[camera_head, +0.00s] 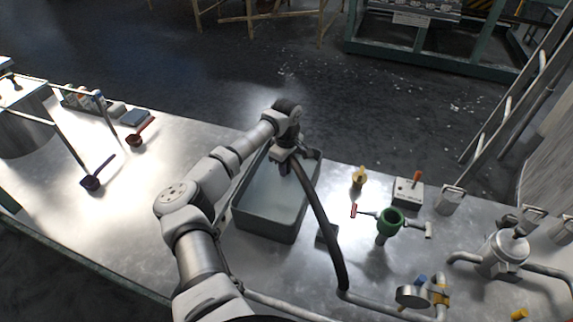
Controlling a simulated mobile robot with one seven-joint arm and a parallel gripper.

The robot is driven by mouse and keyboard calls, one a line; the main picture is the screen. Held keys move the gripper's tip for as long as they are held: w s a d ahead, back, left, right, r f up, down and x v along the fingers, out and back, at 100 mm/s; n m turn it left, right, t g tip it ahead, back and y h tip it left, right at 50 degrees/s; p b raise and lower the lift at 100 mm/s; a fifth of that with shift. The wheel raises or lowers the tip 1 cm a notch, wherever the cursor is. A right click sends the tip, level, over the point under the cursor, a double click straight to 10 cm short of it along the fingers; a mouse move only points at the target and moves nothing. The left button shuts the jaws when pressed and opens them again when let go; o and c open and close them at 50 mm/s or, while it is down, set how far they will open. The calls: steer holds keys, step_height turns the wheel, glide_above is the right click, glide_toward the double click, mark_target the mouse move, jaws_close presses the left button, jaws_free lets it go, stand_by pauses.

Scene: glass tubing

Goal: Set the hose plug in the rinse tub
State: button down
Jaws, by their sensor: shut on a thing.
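The rinse tub (262,232) is a grey rectangular basin on the metal bench, just right of my arm. My gripper (284,162) is over the tub's far end and is shut on the dark end of the hose, where the hose plug (284,169) shows as a small dark piece just below the fingers. The fingers and wrist hide part of it. I cannot tell whether the plug touches the tub. The black hose (325,228) arches from my gripper over the tub's right rim and down to the bench pipework.
Right of the tub stand a brass fitting (359,178), a control box with an orange lever (408,192), a green valve (390,222) and a gauge (413,296).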

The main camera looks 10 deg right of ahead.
steer(key=shift+f, duration=0.2)
steer(key=c, duration=1.1)
jaws_free()
steer(key=shift+r, duration=0.1)
steer(key=shift+c, duration=0.2)
